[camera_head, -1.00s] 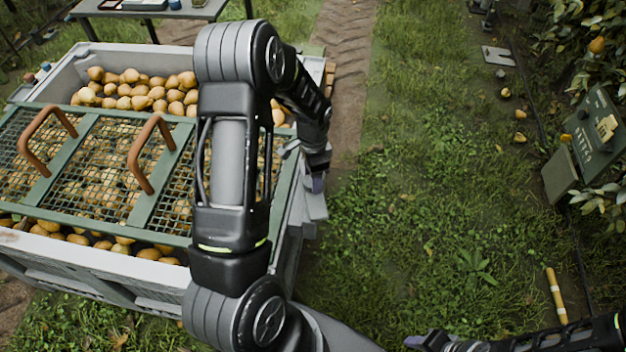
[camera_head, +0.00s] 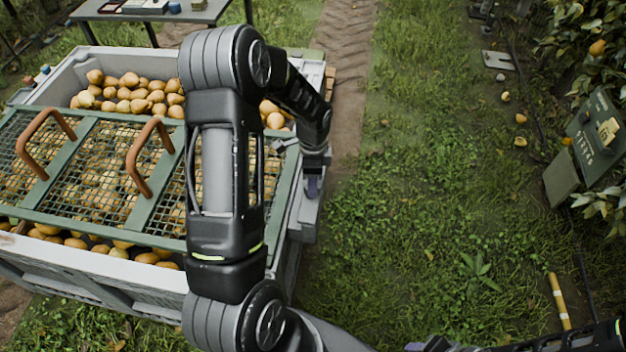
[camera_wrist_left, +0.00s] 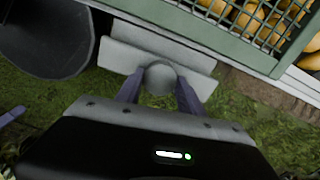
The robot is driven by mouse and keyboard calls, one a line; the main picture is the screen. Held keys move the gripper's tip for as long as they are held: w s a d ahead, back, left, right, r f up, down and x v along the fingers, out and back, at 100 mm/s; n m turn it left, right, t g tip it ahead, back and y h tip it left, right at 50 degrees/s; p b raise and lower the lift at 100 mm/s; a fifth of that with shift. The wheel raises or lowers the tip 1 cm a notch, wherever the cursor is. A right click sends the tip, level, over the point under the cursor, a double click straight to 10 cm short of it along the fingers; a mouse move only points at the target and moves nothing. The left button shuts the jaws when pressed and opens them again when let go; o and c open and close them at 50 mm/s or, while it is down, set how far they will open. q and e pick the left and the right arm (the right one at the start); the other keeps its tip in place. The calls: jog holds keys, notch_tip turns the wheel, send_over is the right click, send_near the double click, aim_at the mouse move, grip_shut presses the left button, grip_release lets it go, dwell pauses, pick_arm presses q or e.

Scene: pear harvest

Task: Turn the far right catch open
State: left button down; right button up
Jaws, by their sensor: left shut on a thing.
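The grey crate (camera_head: 148,278) stands at the left, covered partly by a green mesh lid (camera_head: 62,212) with two brown handles. My left arm crosses in front of the lid. My left gripper (camera_head: 313,188) is at the crate's right side. In the left wrist view its fingers (camera_wrist_left: 156,95) are shut on a round grey knob (camera_wrist_left: 160,77), which sits against a pale grey plate (camera_wrist_left: 120,57) beside the lid's edge; I take this to be the catch. My right gripper (camera_head: 430,344) shows only in part at the bottom edge; its jaws are unclear.
Many yellow pears (camera_head: 130,92) lie in the crate. A table (camera_head: 190,12) stands behind it. Grass to the right is open, with a few fallen pears, a yellow stick (camera_head: 559,300) and a green sign panel (camera_head: 596,135) near the bushes.

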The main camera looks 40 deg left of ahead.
pick_arm(q)
jog(key=c, duration=0.7)
grip_release()
notch_tip(320, 180, up, 8)
jog(key=shift+f, duration=0.1)
dwell(0.3)
